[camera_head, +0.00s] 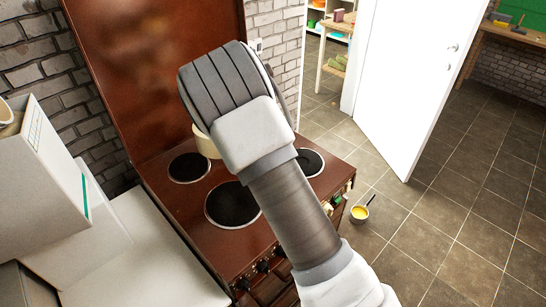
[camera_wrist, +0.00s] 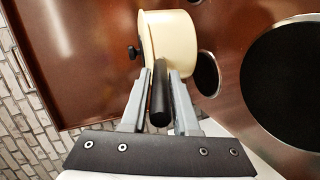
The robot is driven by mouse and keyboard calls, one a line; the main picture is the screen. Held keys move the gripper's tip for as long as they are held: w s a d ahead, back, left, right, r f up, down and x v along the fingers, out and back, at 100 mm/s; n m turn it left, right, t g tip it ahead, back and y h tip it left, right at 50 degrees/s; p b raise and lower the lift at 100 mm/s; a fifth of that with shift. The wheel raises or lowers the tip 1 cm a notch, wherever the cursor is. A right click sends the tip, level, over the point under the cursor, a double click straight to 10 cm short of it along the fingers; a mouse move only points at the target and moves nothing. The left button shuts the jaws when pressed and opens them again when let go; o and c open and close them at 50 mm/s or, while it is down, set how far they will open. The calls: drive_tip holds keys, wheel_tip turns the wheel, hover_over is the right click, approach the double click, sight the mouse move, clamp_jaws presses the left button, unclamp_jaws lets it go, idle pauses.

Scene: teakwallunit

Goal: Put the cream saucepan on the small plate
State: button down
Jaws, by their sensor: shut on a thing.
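The cream saucepan (camera_wrist: 172,38) is in the wrist view, with its black handle (camera_wrist: 159,100) between the two fingers of my gripper (camera_wrist: 160,76), which is shut on it. In the head view only a sliver of the saucepan (camera_head: 206,143) shows; my wrist hides the rest and the fingers. It is over the back part of the brown stove top (camera_head: 160,197). A small dark hotplate (camera_head: 189,167) lies at the back left, another small one (camera_head: 311,161) at the right. I cannot tell whether the saucepan touches the stove. No dish plate is in view.
A large hotplate (camera_head: 232,206) is at the front of the stove. A brown upright panel (camera_head: 150,60) stands behind it. White boxes (camera_head: 45,170) stand left. A small pan with yellow inside (camera_head: 360,212) is on the tiled floor near a white door (camera_head: 415,80).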

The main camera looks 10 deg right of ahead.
drive_tip(key=w+a+r+n+g+y+b, duration=0.1)
drive_tip(key=a+n+y, duration=0.1)
drive_tip(key=a, duration=0.7)
drive_tip(key=shift+w+a+r+n+y, duration=0.2)
drive_tip(key=shift+w+a+n+y, duration=0.2)
drive_tip(key=shift+y, duration=0.2)
drive_tip(key=shift+s+f+b, duration=0.1)
drive_tip(key=shift+b, duration=0.45)
